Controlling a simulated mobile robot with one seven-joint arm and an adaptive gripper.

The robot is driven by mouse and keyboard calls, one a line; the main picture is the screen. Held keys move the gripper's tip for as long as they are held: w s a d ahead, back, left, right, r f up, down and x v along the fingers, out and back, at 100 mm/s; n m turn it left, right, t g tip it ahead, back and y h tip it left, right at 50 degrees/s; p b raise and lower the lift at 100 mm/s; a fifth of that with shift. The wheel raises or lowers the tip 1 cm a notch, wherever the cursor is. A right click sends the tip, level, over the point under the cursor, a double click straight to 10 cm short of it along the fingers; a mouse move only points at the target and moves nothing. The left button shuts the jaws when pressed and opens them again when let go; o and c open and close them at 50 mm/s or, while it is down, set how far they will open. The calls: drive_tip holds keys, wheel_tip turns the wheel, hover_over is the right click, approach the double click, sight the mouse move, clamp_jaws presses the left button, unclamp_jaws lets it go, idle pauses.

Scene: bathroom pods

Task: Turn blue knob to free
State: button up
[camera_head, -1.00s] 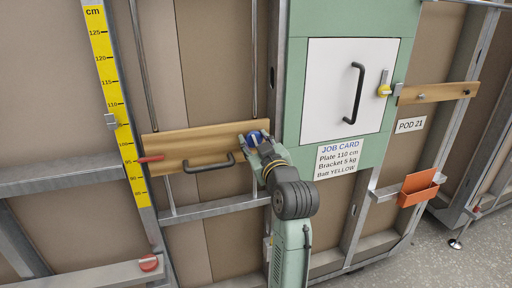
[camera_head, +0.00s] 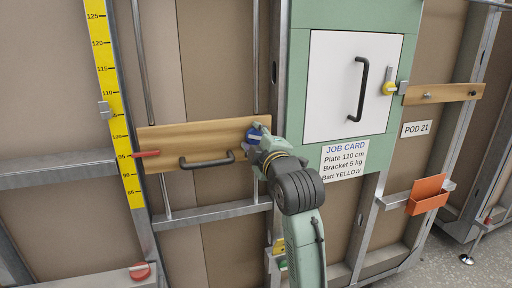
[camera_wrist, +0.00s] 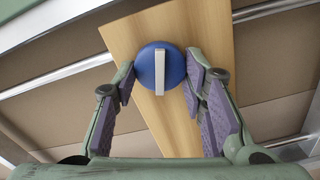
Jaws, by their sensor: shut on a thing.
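The blue knob (camera_wrist: 174,68) is a round blue disc with a pale bar across its face, mounted on the right end of the wooden plate (camera_wrist: 205,35). In the wrist view the bar stands nearly upright. My gripper (camera_wrist: 160,72) has one finger on each side of the knob, at its left and right edges, and is shut on it. In the head view the knob (camera_head: 254,134) is partly hidden by my gripper (camera_head: 260,143). The wooden plate (camera_head: 190,133) also shows there. I see no marking for the free position.
A yellow scale (camera_head: 121,125) runs at left.

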drive_tip(key=shift+n+b, duration=1)
drive_tip(key=shift+n, duration=0.7)
drive_tip(key=o, duration=1.2)
drive_tip(key=shift+c, duration=0.2)
drive_tip(key=shift+s, duration=0.1)
drive_tip(key=v, duration=1.2)
